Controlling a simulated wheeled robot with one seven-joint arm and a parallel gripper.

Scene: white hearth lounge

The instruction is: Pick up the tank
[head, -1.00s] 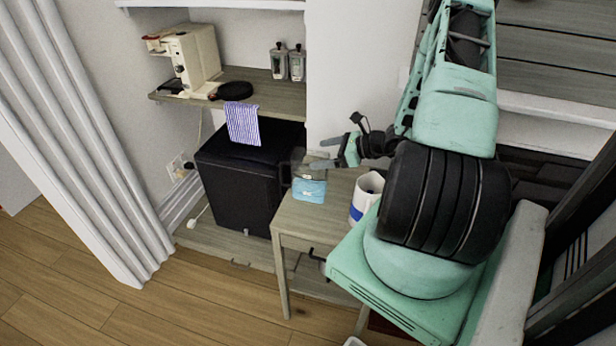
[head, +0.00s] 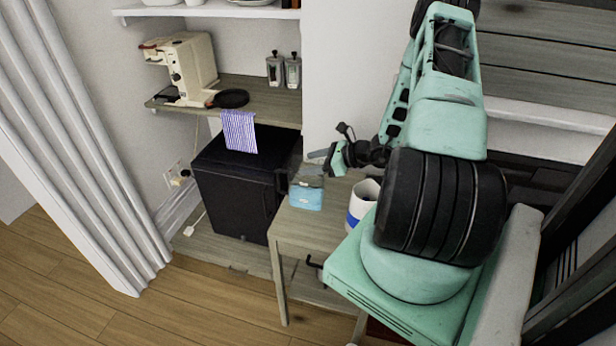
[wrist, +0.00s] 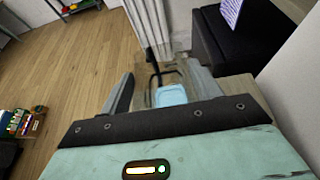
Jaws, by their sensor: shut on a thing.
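The tank (head: 306,194) is a small container with a light blue lower part and a clear greyish upper part. It appears upright at the far end of the small wooden table; I cannot tell whether its base touches the top. My gripper (head: 322,164) reaches its upper part from above and the right. In the wrist view, the tank (wrist: 172,95) lies between the two fingers of my gripper (wrist: 160,88), which is shut on it. The exact finger contact is hard to see.
A white mug with a blue band (head: 362,202) stands on the wooden table (head: 305,232), right of the tank. A black cabinet (head: 232,195) with a striped cloth (head: 239,131) is just left. A shelf (head: 262,104) holds a cream coffee machine (head: 188,65). Wooden floor is clear in front.

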